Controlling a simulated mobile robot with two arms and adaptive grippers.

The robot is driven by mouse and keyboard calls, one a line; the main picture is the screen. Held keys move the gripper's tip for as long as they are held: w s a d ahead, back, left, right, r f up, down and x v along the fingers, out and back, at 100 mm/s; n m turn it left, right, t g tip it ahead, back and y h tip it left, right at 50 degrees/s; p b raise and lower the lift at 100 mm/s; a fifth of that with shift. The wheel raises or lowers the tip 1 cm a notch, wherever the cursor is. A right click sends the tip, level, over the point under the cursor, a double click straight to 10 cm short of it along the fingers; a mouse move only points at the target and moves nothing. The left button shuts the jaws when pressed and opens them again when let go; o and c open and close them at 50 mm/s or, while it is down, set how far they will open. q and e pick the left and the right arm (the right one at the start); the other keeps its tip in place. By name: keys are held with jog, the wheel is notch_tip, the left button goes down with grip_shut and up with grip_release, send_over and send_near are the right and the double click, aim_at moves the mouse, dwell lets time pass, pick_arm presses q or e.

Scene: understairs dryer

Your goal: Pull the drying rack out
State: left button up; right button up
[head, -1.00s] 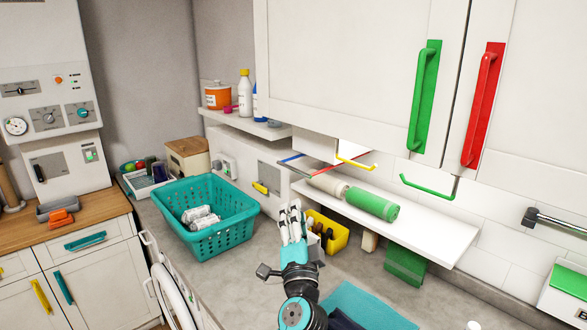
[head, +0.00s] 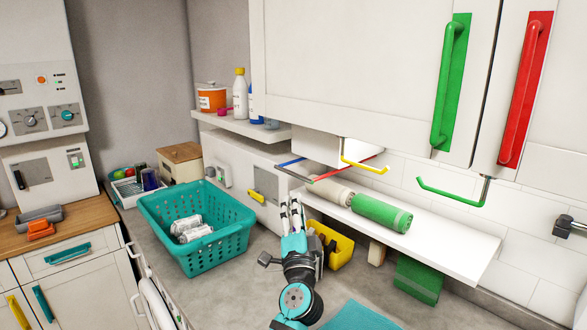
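Thin coloured bars stick out below the wall cabinet: a blue bar (head: 290,162), a red bar (head: 335,175) and a yellow bar (head: 365,164). A green bar (head: 448,193) hangs further right, on a dark post. I cannot tell which of these is the drying rack. My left gripper (head: 291,208) is raised over the counter, below the blue and red bars and in front of the shelf's left end. It appears apart from the bars and holds nothing visible. Its fingers overlap in this view, so its opening is unclear. My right gripper is out of view.
A white shelf (head: 455,245) with a green roll (head: 381,213) and a beige roll (head: 331,190) lies under the bars. A teal basket (head: 215,255) stands left of my gripper, a yellow bin (head: 340,250) right of it. Cabinet handles, green (head: 449,85) and red (head: 524,95), project above right.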

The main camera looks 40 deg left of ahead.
aim_at(294, 174)
pick_arm(q)
jog(key=p+x, duration=0.3)
jog(key=x, duration=0.7)
jog(key=shift+w+a, duration=0.15)
jog(key=shift+a, duration=0.05)
jog(key=shift+w+a+r, duration=0.2)
jog(key=shift+w+a, duration=0.3)
jog(key=shift+c, duration=0.2)
grip_shut()
